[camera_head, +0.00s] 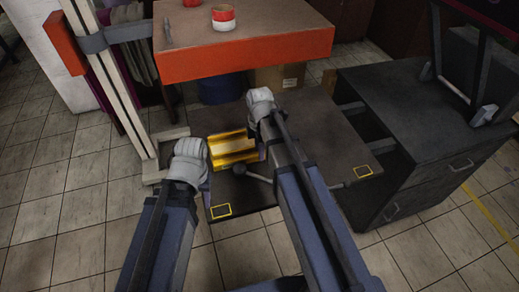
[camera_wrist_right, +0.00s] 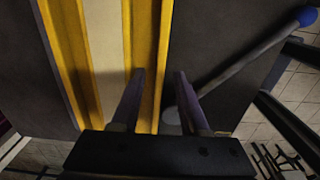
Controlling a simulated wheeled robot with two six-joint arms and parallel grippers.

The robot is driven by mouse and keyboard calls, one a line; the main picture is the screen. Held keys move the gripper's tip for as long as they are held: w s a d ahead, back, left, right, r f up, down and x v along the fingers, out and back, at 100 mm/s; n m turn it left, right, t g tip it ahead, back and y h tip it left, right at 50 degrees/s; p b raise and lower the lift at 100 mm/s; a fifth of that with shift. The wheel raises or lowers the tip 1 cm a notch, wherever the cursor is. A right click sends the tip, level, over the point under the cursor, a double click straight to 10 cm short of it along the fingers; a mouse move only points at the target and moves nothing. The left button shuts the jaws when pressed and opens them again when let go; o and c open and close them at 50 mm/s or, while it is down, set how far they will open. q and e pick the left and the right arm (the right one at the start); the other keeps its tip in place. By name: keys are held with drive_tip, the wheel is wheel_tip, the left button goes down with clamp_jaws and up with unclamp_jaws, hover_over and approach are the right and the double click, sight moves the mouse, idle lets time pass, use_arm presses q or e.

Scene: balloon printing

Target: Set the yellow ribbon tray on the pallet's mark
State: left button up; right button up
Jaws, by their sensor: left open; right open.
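The yellow ribbon tray (camera_head: 232,147) lies flat on a dark, low flat surface (camera_head: 310,125), which appears to be the pallet. My right gripper (camera_head: 262,150) is at the tray's right end. In the right wrist view, the open fingers of my right gripper (camera_wrist_right: 158,72) appear on either side of the tray's yellow edge wall (camera_wrist_right: 146,45). Contact cannot be told.
An orange-edged table (camera_head: 250,54) with a red and white tin (camera_head: 223,17) overhangs the back. A dark drawer cabinet (camera_head: 425,125) stands at right. A grey rod with a rounded end (camera_head: 239,170) lies in front of the tray. Tiled floor is open at left and front.

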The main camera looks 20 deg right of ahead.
wheel_tip(320, 180, up, 10)
drive_tip(key=p, duration=1)
drive_tip(key=s+a+m+h, duration=0.1)
drive_tip(key=s+a+m, duration=0.9)
drive_tip(key=s+m, duration=0.4)
drive_tip(key=shift+s+a+r+m+b, duration=0.15)
drive_tip(key=shift+a+r+m+b, duration=0.1)
drive_tip(key=shift+m+b, duration=0.05)
drive_tip(key=shift+d, duration=0.1)
